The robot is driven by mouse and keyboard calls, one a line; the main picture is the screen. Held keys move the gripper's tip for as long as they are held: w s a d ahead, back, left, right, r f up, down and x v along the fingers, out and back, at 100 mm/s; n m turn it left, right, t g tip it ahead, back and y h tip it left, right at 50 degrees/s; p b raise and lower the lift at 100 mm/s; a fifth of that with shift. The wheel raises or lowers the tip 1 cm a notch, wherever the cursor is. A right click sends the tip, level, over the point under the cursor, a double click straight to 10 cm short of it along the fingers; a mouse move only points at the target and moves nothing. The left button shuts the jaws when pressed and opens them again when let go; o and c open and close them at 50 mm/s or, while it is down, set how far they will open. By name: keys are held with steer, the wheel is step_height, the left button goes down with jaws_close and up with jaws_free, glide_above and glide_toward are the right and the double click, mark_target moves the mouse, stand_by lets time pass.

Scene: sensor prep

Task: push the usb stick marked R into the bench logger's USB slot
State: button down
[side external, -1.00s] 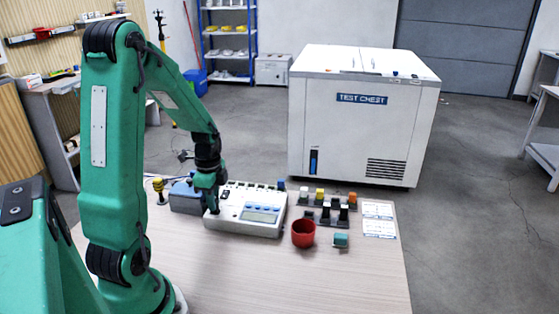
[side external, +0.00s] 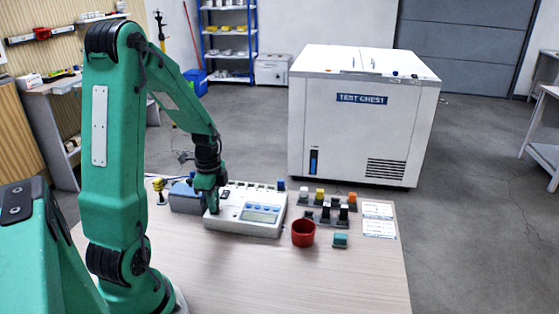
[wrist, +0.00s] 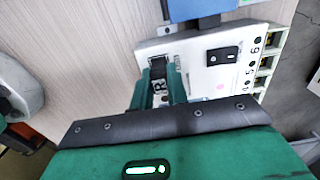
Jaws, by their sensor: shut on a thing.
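The white bench logger (side external: 262,232) lies on the table, with a grey display and blue buttons on top. It also shows in the wrist view (wrist: 205,82). My gripper (side external: 212,208) is at the logger's left end, pointing down. In the wrist view, my gripper (wrist: 160,80) is shut on a dark usb stick (wrist: 159,87) with a pale R on it. The stick is over the logger's corner, beside the black rocker switch. The USB slot is hidden by the stick and fingers, so I cannot tell how deep the stick sits.
A blue-grey box (side external: 184,198) stands behind and left of the logger. A red cup (side external: 303,233), a teal block (side external: 340,240) and a rack of several coloured sticks (side external: 328,205) are to the right. The front of the table (side external: 300,285) is clear.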

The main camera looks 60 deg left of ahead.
steer(key=shift+f, duration=0.2)
stand_by(0.4)
steer(key=c, duration=1.1)
jaws_free()
steer(key=shift+c, duration=0.2)
steer(key=shift+r, duration=0.15)
steer(key=shift+r, duration=3.4)
